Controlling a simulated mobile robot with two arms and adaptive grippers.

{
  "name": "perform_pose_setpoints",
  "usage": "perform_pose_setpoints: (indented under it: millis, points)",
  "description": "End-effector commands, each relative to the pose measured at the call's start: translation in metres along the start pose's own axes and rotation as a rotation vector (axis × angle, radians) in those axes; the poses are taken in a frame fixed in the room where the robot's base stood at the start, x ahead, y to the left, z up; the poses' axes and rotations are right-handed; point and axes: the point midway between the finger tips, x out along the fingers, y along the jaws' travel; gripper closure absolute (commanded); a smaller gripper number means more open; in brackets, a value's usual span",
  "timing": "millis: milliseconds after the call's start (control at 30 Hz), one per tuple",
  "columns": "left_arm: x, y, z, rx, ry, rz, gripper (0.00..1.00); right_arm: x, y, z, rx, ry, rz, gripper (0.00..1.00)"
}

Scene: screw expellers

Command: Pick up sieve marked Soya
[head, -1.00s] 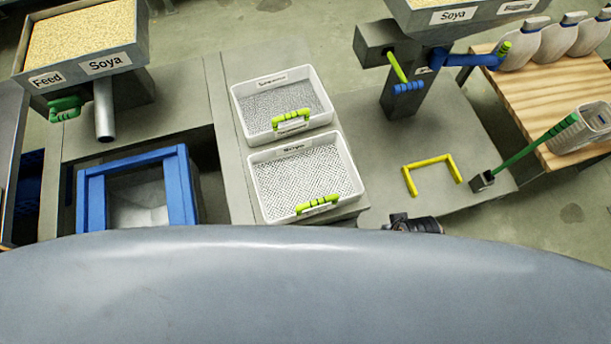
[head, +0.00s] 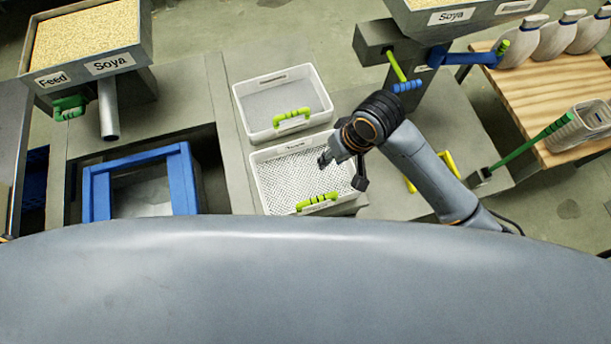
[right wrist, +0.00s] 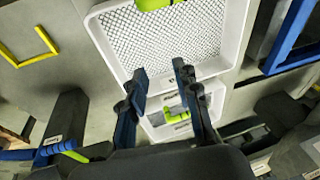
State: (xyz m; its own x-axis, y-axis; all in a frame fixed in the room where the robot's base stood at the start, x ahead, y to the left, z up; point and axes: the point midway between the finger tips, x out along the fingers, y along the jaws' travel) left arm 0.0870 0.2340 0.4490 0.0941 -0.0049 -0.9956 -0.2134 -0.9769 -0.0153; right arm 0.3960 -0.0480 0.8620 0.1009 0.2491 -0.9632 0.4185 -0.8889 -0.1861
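Two white mesh sieves with green handles lie one behind the other in the head view, a far sieve (head: 285,97) and a near sieve (head: 275,178). Their small labels are too blurred to read, so I cannot tell which is marked Soya. My right gripper (head: 342,172) is over the right part of the near sieve and hides some of it. In the right wrist view, the fingers of this gripper (right wrist: 160,70) are apart and empty, over the edge of the near sieve (right wrist: 185,42). The far sieve's handle (right wrist: 176,116) shows between them. My left gripper is not in view.
A blue-framed bin (head: 96,192) stands left of the sieves, below a feed hopper (head: 148,48) labelled Soya. At right are a machine with blue and green levers (head: 375,42), a yellow bracket (head: 449,162) and a wooden table (head: 520,90) with white bottles.

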Motion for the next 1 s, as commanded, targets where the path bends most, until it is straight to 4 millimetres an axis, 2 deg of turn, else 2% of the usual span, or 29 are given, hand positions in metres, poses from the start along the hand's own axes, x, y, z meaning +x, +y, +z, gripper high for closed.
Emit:
perform_pose_setpoints:
  millis: [33, 100, 233, 400, 467, 800, 1000]
  points:
    - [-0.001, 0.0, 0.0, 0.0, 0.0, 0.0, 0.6, -0.006, 0.01, -0.012, -0.009, -0.032, 0.037, 0.69]
    - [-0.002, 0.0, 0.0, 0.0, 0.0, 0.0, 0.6, -0.011, 0.021, -0.019, -0.002, -0.081, 0.076, 0.69]
    - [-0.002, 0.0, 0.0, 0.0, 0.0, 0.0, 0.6, -0.021, 0.042, -0.028, 0.029, -0.149, 0.147, 0.69]
    - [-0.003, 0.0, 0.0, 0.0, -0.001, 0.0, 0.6, -0.026, 0.058, -0.032, 0.059, -0.189, 0.193, 0.69]
    - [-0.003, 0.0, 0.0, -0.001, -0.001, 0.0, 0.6, -0.021, 0.06, -0.03, 0.064, -0.195, 0.198, 0.69]
    - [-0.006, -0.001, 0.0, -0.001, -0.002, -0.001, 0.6, 0.039, 0.071, -0.018, 0.062, -0.194, 0.195, 0.69]
    - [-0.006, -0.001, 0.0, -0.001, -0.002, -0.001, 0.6, 0.054, 0.075, -0.015, 0.061, -0.192, 0.196, 0.69]
